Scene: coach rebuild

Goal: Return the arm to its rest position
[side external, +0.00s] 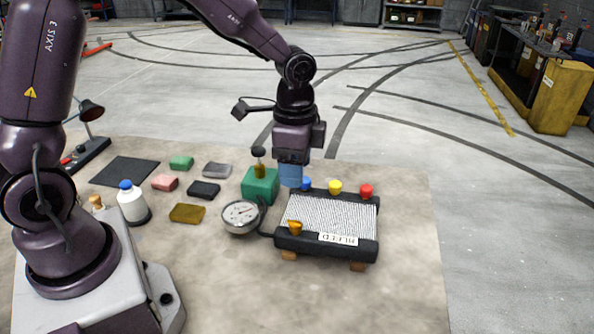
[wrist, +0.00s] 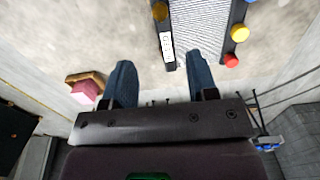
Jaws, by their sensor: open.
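My gripper (side external: 291,176) hangs pointing down above the table, near the back left corner of a black-framed radiator-like unit (side external: 330,213) with a label reading "BLEED". In the wrist view, the two blue fingers of my gripper (wrist: 160,82) are spread apart with nothing between them. The unit also shows in the wrist view (wrist: 197,30), beyond the fingertips. My arm is bent, reaching out over the table from its base at the left. In the side view, the fingers partly overlap the unit's blue cap (side external: 307,184); I cannot tell the exact gap.
A green block (side external: 260,187) with an amber-handled tool and a round gauge (side external: 241,216) stand close to my gripper's left. A yellow cap (side external: 335,187) and a red cap (side external: 366,191) top the unit. A white bottle (side external: 131,204), several coloured blocks and a lamp (side external: 91,112) stand left.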

